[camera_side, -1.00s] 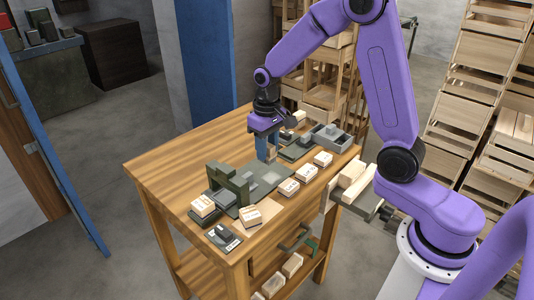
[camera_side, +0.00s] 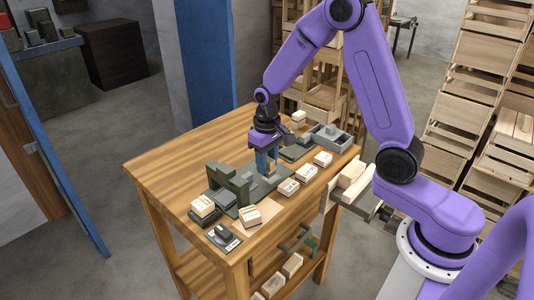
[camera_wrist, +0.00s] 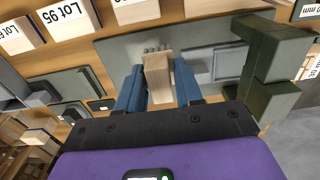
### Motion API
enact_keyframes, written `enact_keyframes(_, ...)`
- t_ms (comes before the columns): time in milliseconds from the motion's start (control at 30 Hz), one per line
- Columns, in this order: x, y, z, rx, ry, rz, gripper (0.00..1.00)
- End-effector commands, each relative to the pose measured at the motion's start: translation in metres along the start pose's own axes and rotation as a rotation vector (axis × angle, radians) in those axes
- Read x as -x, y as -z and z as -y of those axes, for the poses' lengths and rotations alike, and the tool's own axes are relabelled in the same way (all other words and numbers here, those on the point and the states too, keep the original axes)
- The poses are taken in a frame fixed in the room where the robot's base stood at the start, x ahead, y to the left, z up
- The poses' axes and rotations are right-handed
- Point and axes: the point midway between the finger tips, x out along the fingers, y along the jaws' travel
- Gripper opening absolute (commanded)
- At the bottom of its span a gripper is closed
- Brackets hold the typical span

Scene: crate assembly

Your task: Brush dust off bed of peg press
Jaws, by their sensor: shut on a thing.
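The peg press is a dark green arch (camera_side: 231,184) standing over a flat grey-green bed (camera_side: 243,172) on the wooden table. In the wrist view the arch (camera_wrist: 272,60) is at the right and the bed (camera_wrist: 215,35) spans the middle. My gripper (camera_side: 266,165) is over the bed, on the far right side of the arch. In the wrist view its blue fingers (camera_wrist: 158,88) are shut on a small wooden-handled brush (camera_wrist: 157,75). The brush's grey bristles point at the bed; I cannot tell whether they touch. Dust is too small to make out.
Labelled wooden blocks (camera_side: 289,187) line the table's front edge. A grey tray (camera_side: 326,137) and dark plates lie at the right back. A block on a dark stand (camera_side: 203,206) is left of the press. The table's left back (camera_side: 175,160) is clear.

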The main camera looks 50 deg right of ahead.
Motion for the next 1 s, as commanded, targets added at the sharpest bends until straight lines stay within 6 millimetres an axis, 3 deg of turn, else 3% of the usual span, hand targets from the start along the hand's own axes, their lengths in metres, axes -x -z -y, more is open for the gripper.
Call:
enact_keyframes(333, -0.037, 0.0, -0.002, -0.001, 0.0, 0.003, 0.12)
enact_keyframes(367, -0.035, 0.0, -0.006, -0.003, 0.0, 0.0, 0.07)
enact_keyframes(800, -0.037, 0.0, -0.042, -0.002, 0.0, 0.0, 0.07)
enact_keyframes(1000, -0.037, 0.0, -0.022, 0.003, 0.0, 0.0, 0.07)
